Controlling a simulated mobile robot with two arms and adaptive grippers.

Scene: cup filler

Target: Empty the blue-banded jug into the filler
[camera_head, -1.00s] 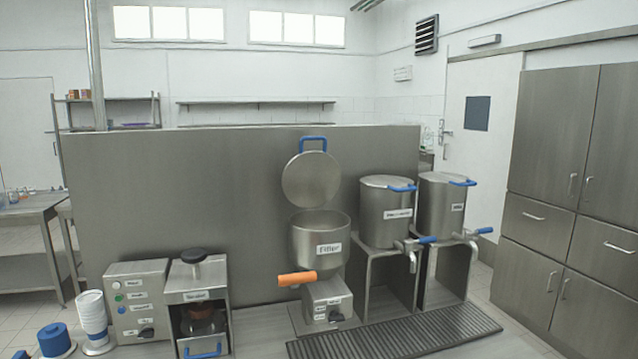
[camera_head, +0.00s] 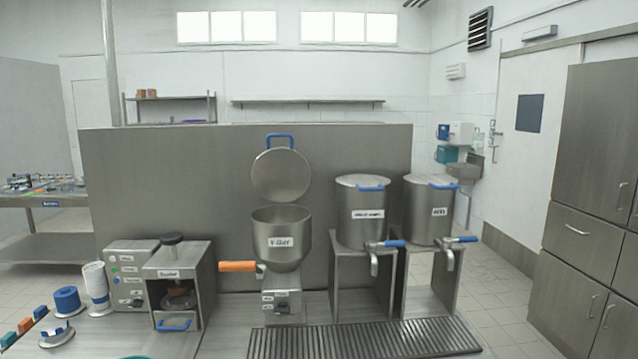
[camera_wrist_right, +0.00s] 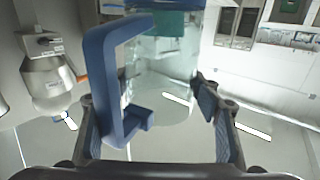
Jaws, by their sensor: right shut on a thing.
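The filler (camera_head: 281,240) is a steel bowl on a base, labelled, with an orange handle (camera_head: 237,266) at its left. Its round lid (camera_head: 281,175) with a blue handle stands raised, so the bowl is open at the top. In the right wrist view the filler (camera_wrist_right: 45,82) shows at the left. My right gripper (camera_wrist_right: 146,90) is shut on a clear jug (camera_wrist_right: 172,75) with a blue handle (camera_wrist_right: 98,85). The jug's band cannot be made out clearly, nor can its contents. The head view shows neither gripper.
Two lidded steel urns (camera_head: 361,212) (camera_head: 430,212) with blue-handled taps stand on stands right of the filler. A slotted drain grate (camera_head: 365,340) lies in front. A sealer-like machine (camera_head: 178,285) and stacked white cups (camera_head: 97,282) stand at left. A steel panel (camera_head: 160,180) rises behind.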

